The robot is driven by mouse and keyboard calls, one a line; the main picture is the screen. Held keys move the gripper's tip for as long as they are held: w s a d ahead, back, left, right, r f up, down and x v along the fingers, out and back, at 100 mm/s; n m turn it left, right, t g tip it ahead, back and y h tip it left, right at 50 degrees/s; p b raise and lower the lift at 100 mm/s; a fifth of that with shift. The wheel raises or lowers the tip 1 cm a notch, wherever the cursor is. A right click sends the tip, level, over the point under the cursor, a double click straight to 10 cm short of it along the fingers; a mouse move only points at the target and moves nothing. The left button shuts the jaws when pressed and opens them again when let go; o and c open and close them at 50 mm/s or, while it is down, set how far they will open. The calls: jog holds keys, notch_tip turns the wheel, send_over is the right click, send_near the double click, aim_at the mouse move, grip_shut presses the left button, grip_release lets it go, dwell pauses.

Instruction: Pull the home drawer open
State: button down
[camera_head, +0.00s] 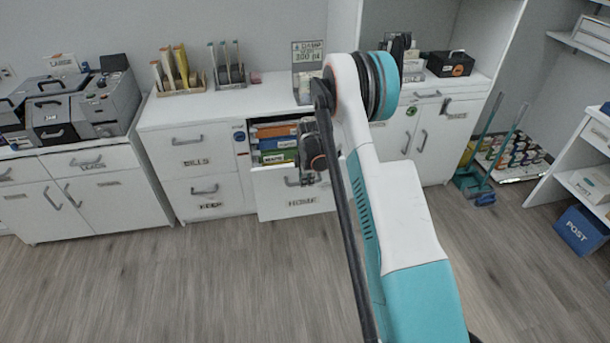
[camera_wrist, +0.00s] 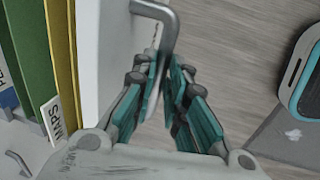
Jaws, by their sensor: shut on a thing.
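The home drawer (camera_head: 280,201) is the lower white drawer in the middle of the cabinet, with a tag reading HOME on its front. It stands open and shows hanging folders in green, blue and orange (camera_head: 276,143). In the wrist view, its white front (camera_wrist: 112,40) runs beside green and yellow folders. My gripper (camera_wrist: 166,75) is shut on the grey drawer handle (camera_wrist: 160,12), which passes between the teal fingers. In the head view, the handle (camera_head: 292,183) is partly hidden by my arm, and the fingertips are hard to make out.
Closed drawers marked BILLS (camera_head: 187,144) and KEEP (camera_head: 207,191) are to the left. A desk organizer (camera_head: 232,76) stands on top. The wooden floor in front is clear.

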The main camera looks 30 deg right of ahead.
jog(key=shift+s+a, duration=0.15)
jog(key=shift+s, duration=0.45)
jog(key=shift+s+a, duration=0.15)
jog(key=shift+s, duration=0.4)
jog(key=c, duration=1.6)
grip_release()
notch_tip(320, 180, up, 12)
jog(key=s, duration=0.2)
jog(key=shift+a+f, duration=0.15)
jog(key=shift+a, duration=0.15)
jog(key=shift+s, duration=0.1)
